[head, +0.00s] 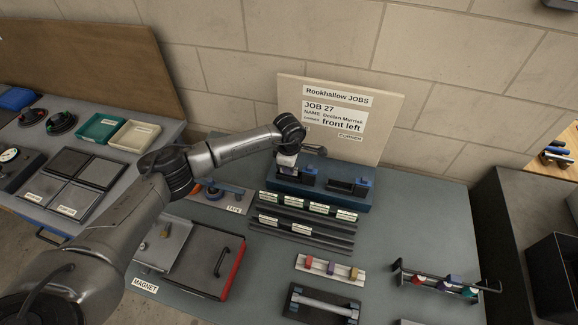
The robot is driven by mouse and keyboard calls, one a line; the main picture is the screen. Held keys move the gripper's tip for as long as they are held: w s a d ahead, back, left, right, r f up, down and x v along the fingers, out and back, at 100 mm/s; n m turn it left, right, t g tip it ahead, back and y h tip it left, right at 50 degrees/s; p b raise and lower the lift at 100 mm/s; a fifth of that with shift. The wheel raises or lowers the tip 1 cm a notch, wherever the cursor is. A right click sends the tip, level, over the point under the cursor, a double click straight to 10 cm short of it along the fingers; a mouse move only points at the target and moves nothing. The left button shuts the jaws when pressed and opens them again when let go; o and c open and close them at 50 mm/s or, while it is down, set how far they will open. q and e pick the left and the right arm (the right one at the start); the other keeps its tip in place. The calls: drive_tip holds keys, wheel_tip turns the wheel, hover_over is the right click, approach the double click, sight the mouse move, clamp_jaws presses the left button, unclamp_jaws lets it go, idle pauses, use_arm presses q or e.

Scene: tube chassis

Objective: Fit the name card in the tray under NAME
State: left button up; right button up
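A pale board (384,105) against the wall carries a white sheet (349,121) reading JOB 27, NAME Declan Murrish, front left. Several small pale cards (319,208) stand in two rows on dark rails (300,238); their print is too small to read. Which one is the name card, and which thing is the tray, I cannot tell. My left gripper (286,161) points down at the left part of a blue base (335,198) with dark fixtures, behind the card rows. Its fingertips are too small and covered to read. My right gripper is out of view.
A grey panel with a red edge (237,270) lies left of centre, by a MAGNET label (145,285). A white strip with coloured blocks (330,269) and a dark fixture with a bar (322,305) lie in front. A rack (446,283) stands right. Table space right of the rails is clear.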

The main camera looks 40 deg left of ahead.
use_arm(q)
drive_tip(key=o, duration=0.5)
wheel_tip(320, 180, up, 14)
drive_tip(key=shift+f, duration=0.1)
idle(0.5)
idle(0.4)
